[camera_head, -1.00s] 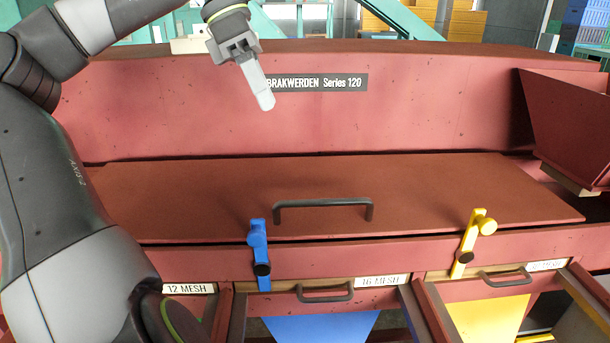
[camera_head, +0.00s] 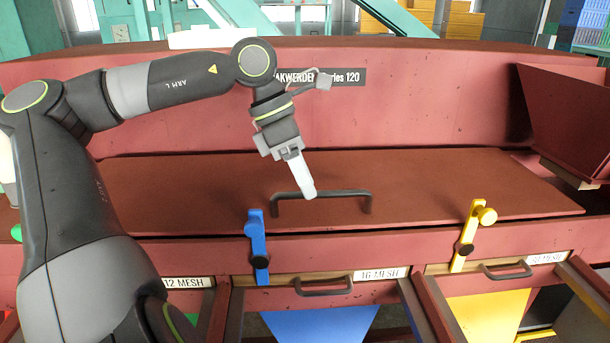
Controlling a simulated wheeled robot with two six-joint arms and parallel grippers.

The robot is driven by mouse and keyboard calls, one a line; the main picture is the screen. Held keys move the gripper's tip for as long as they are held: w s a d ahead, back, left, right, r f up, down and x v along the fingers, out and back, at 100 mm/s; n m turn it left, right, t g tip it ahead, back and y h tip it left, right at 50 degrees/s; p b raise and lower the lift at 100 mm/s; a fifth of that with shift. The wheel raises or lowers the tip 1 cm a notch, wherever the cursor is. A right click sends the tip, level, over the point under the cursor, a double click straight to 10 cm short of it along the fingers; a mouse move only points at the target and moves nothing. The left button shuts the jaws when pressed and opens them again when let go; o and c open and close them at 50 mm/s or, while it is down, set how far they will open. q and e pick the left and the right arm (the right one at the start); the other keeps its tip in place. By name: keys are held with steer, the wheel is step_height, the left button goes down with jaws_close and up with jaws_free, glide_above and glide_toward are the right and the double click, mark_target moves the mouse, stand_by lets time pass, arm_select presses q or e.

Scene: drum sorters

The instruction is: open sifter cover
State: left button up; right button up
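The sifter cover (camera_head: 430,185) is a flat, rust-red panel lying closed across the machine. A dark bar handle (camera_head: 345,193) stands near its front edge. My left gripper (camera_head: 308,190) points down at the handle's middle and overlaps it in the view. I cannot tell whether it touches the handle. Its fingers show as one pale shape, so their opening is hidden. A blue latch (camera_head: 257,250) and a yellow latch (camera_head: 470,235) stand upright on the front rail, by the cover's front edge. My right gripper is not in view.
Below the rail are drawers labelled 12 MESH, 16 MESH (camera_head: 383,274) and another mesh size, with dark handles (camera_head: 323,287). A red hopper (camera_head: 570,115) stands at the right. A tall red back panel (camera_head: 440,100) rises behind the cover.

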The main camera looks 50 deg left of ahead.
arm_select(q)
steer(key=shift+d+f, duration=0.15)
steer(key=shift+f, duration=0.15)
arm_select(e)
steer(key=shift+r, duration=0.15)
arm_select(q)
steer(key=shift+c, duration=0.4)
jaws_close()
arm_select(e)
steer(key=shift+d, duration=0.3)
arm_select(q)
steer(key=shift+r, duration=0.1)
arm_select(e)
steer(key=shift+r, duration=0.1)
